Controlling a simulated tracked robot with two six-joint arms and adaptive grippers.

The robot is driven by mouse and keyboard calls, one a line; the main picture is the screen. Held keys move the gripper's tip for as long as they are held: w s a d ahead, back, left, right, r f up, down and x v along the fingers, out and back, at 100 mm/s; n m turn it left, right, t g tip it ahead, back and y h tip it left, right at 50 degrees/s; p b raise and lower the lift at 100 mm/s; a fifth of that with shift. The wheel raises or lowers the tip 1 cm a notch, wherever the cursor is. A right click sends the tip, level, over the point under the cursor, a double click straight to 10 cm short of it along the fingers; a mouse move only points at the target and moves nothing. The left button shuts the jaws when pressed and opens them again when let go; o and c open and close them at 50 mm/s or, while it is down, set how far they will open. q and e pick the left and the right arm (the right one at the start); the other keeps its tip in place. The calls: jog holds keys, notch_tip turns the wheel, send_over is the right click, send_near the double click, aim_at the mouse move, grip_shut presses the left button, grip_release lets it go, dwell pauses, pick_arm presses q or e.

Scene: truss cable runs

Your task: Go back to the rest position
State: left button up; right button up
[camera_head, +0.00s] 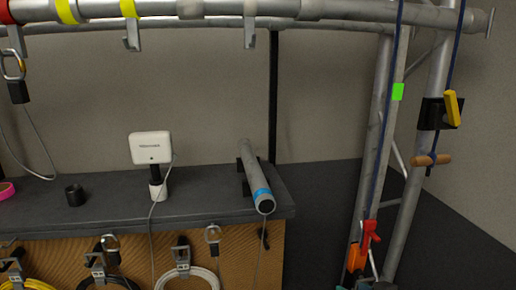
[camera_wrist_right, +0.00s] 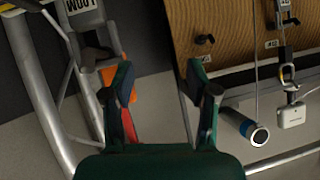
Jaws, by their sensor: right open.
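My right gripper (camera_wrist_right: 160,82) shows in the right wrist view with its two dark green fingers spread apart and nothing between their tips. A red piece (camera_wrist_right: 129,126) shows beside its left finger, and an orange piece (camera_wrist_right: 108,75) is partly hidden behind that finger; I cannot tell whether they touch it. In the head view, a small teal part at the bottom edge, below the red clip (camera_head: 370,232) and orange piece (camera_head: 356,257), seems to be mine. My left gripper is not in view.
The truss upright (camera_head: 375,150) carries a blue rope (camera_head: 385,120). A dark bench (camera_head: 110,205) holds a white device (camera_head: 151,148) and a grey tube (camera_head: 252,170) overhanging its front edge. Coiled cables (camera_head: 188,275) hang on the wooden front. Hooks (camera_head: 132,38) hang from the upper truss.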

jog(key=s+a+f+m+g, duration=0.1)
jog(key=s+a+f+g, duration=0.35)
jog(key=f, duration=0.65)
jog(key=s+a+f+m+g, duration=0.1)
jog(key=s+a+f+g, duration=0.1)
jog(key=s+a+f, duration=0.7)
jog(key=s+d+f+m+g, duration=0.1)
jog(key=s+f+g, duration=0.3)
jog(key=s+f, duration=0.6)
jog(key=shift+s+d, duration=0.3)
jog(key=shift+s, duration=0.7)
